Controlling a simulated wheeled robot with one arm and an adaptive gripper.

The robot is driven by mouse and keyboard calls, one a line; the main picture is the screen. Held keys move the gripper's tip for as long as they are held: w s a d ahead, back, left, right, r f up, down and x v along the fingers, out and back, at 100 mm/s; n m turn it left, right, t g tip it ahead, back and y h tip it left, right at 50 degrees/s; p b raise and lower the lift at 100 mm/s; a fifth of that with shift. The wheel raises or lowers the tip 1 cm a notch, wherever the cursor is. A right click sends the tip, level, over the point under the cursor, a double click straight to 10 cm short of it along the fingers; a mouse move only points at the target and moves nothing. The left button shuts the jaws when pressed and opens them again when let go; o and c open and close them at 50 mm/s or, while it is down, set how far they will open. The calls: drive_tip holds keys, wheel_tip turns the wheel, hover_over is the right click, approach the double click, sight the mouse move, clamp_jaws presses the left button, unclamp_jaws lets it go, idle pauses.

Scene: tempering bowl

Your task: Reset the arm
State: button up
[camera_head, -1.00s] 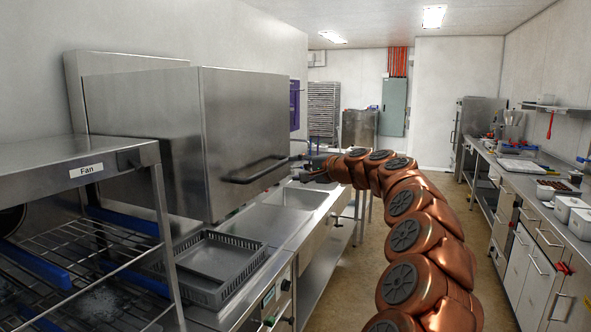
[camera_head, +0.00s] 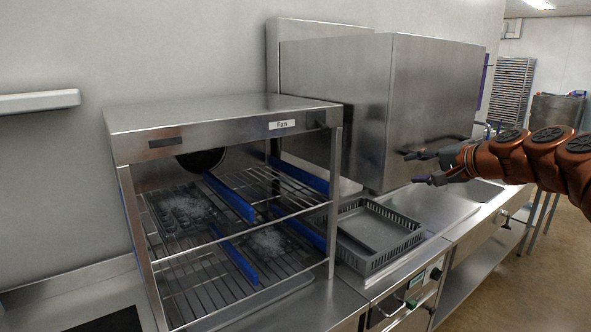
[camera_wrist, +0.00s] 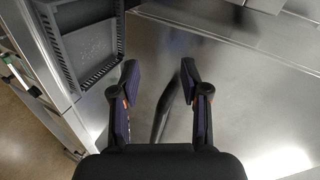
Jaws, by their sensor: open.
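My copper-coloured arm (camera_head: 545,158) reaches in from the right edge of the head view. My gripper (camera_head: 416,168) is at its left end, in front of the lower part of the steel hood machine, by its dark handle (camera_head: 440,146). The two fingers are spread apart with nothing between their tips. In the wrist view my gripper (camera_wrist: 159,69) also shows open, over a bare steel surface. A dark bar (camera_wrist: 164,108) shows between the fingers there; I cannot tell whether they touch it.
The steel hood machine (camera_head: 435,85) stands behind my gripper. A grey tray (camera_head: 378,262) lies on the counter, and shows at upper left in the wrist view (camera_wrist: 68,30). A steel rack labelled Fan (camera_head: 225,120) holds wire shelves at left. Open floor (camera_head: 500,300) is at lower right.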

drive_tip(key=s+a+f+n+g+h, duration=0.1)
drive_tip(key=s+a+f+n+g, duration=0.25)
drive_tip(key=s+a+f, duration=0.5)
drive_tip(key=s+a+f+n+g, duration=0.3)
drive_tip(key=s+a+f+g, duration=0.15)
drive_tip(key=s+a, duration=0.7)
drive_tip(key=s+d+f+n+g+h, duration=0.1)
drive_tip(key=s+d+f+h, duration=0.1)
drive_tip(key=s, duration=0.7)
drive_tip(key=s+d+f+n+g+h, duration=0.1)
drive_tip(key=s+d+f+g+h, duration=0.1)
drive_tip(key=s+f, duration=0.5)
drive_tip(key=s+d+f+n+g+h, duration=0.1)
drive_tip(key=s+d+f, duration=0.3)
drive_tip(key=s, duration=0.7)
drive_tip(key=shift+s+d+f+g+h, duration=0.2)
drive_tip(key=shift+d+f+g+h, duration=0.15)
drive_tip(key=shift+g+h, duration=0.2)
drive_tip(key=shift+a, duration=0.2)
